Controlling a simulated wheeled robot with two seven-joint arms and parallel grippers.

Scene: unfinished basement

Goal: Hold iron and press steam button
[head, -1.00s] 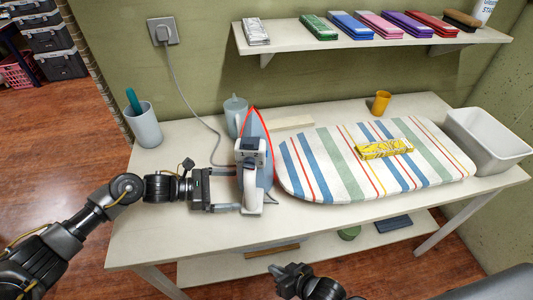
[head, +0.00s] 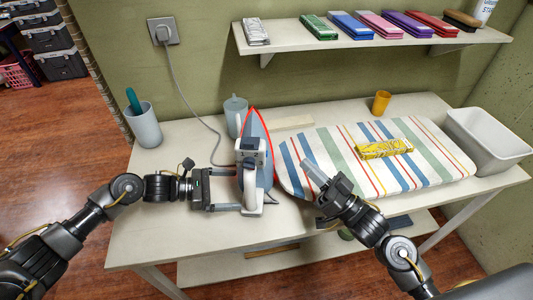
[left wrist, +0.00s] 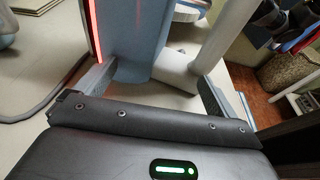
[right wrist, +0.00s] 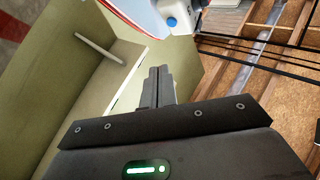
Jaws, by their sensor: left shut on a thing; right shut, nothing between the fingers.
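The iron (head: 252,165) stands upright on its heel on the table, left of the striped ironing board (head: 300,165). Its soleplate edge glows red. My left gripper (head: 238,208) is shut on the iron's handle from the left. In the left wrist view the handle (left wrist: 210,45) and the iron's body (left wrist: 140,35) show between the fingers. My right gripper (head: 308,168) is shut and empty, right of the iron and over the board's left end. In the right wrist view a blue round button (right wrist: 172,22) shows on the iron, beyond the closed fingertips (right wrist: 158,75).
A yellow patterned packet (head: 384,149) lies on the board. A grey mug (head: 235,112) stands behind the iron, and a cup with a teal item (head: 144,125) is at left. A white bin (head: 488,138) stands at right. The iron's cord (head: 190,95) runs to the wall socket.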

